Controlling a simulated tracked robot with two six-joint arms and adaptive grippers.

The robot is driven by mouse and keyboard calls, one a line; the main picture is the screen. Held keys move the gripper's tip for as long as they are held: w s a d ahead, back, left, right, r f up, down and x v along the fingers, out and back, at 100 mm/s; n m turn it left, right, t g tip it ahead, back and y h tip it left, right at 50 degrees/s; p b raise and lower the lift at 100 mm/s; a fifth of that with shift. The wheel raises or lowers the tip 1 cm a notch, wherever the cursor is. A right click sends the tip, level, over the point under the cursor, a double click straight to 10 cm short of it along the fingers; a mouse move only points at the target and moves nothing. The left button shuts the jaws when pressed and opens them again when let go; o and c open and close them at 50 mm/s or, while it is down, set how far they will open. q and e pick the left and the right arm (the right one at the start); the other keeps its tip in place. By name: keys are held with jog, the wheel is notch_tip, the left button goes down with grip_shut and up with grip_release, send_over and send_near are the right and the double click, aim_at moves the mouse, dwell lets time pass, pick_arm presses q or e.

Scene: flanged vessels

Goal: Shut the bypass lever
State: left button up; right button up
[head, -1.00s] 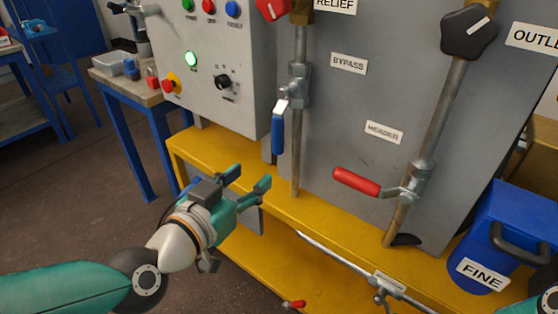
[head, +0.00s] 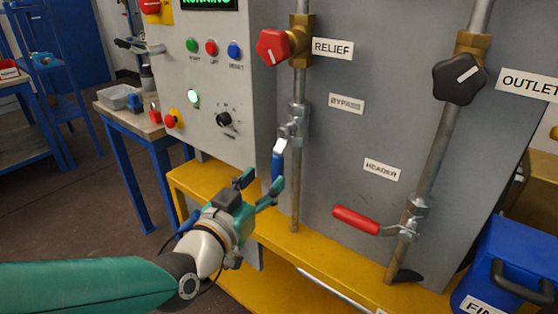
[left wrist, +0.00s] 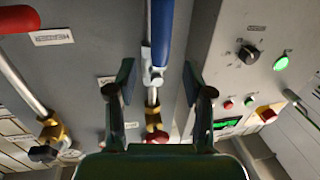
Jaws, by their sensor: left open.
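The bypass lever has a blue handle (head: 278,165) on a silver arm, joined to a valve (head: 297,120) on the vertical pipe beside the BYPASS label (head: 346,103). The handle hangs down, roughly along the pipe. My left gripper (head: 261,185) is open and empty, just below and left of the handle in the head view. In the left wrist view, which looks upside down, the blue handle (left wrist: 162,28) lies beyond the gap between the open fingers (left wrist: 156,88). No contact shows. My right gripper is out of view.
A red header lever (head: 356,220) points left across its pipe. A red relief knob (head: 273,47) is above the bypass valve, and a black outlet knob (head: 459,79) is right. A control box (head: 215,150) stands left of the pipe. A yellow base (head: 200,183) runs below.

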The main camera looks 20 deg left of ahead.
aim_at(274, 168)
pick_arm(q)
jog(key=w, duration=0.4)
jog(key=w+d, duration=0.1)
jog(key=w, duration=0.2)
jog(key=shift+s, duration=0.1)
grip_shut()
